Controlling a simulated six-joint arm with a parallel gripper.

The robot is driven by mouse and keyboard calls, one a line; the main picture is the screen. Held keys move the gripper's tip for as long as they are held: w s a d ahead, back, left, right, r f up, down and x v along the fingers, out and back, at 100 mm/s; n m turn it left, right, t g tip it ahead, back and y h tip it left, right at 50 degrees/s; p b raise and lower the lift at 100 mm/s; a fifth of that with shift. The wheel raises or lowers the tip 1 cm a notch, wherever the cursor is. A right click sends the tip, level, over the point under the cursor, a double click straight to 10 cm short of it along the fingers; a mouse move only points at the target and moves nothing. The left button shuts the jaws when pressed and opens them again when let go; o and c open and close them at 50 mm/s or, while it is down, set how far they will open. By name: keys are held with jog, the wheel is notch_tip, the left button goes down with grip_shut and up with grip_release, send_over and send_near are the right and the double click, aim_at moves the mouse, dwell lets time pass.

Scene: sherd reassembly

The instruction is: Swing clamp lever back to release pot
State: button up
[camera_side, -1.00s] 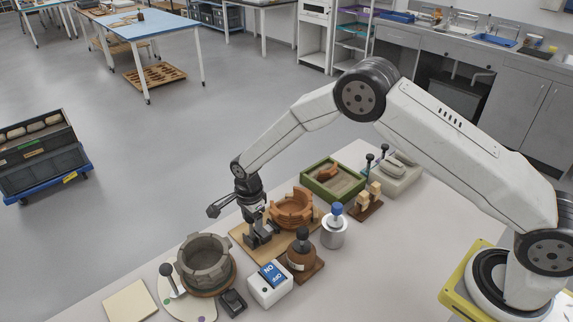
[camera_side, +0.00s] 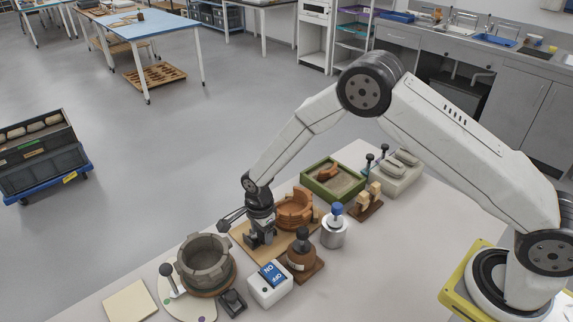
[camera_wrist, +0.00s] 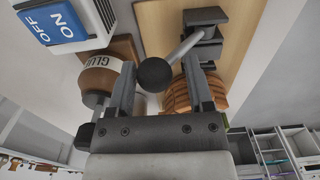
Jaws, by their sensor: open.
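The clamp stands on a tan wooden board, with a dark body (camera_side: 262,238) in the side view. In the wrist view its grey lever (camera_wrist: 183,47) ends in a black ball knob (camera_wrist: 155,74). My gripper (camera_wrist: 158,62) is open, with one finger on either side of the knob in that view. I cannot tell whether a finger touches it. In the side view my gripper (camera_side: 261,222) is low over the clamp and hides the lever. The orange-brown pot (camera_side: 296,208) sits beside the clamp on the board; it shows partly behind a finger in the wrist view (camera_wrist: 178,98).
A brown glue pot (camera_side: 302,260) and a white ON/OFF switch box (camera_side: 270,284) stand close in front. A grey notched vessel (camera_side: 205,263) is at left. A silver canister (camera_side: 334,231) and a green tray (camera_side: 334,180) are at right.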

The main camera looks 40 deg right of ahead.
jog(key=shift+s+f, duration=0.4)
jog(key=shift+s, duration=0.2)
jog(key=shift+w+r, duration=0.1)
jog(key=shift+r, duration=2.55)
jog(key=shift+r, duration=0.1)
jog(key=shift+d+r, duration=0.2)
jog(key=shift+r, duration=0.05)
jog(key=s+d+r+n+t, duration=0.1)
jog(key=s+d+r+n, duration=0.5)
jog(key=s+n, duration=0.3)
jog(key=s+d+r+n+t, duration=0.1)
jog(key=s+d+r+n, duration=0.6)
jog(key=s+n, duration=0.2)
jog(key=shift+s+t, duration=0.3)
jog(key=shift+s, duration=0.25)
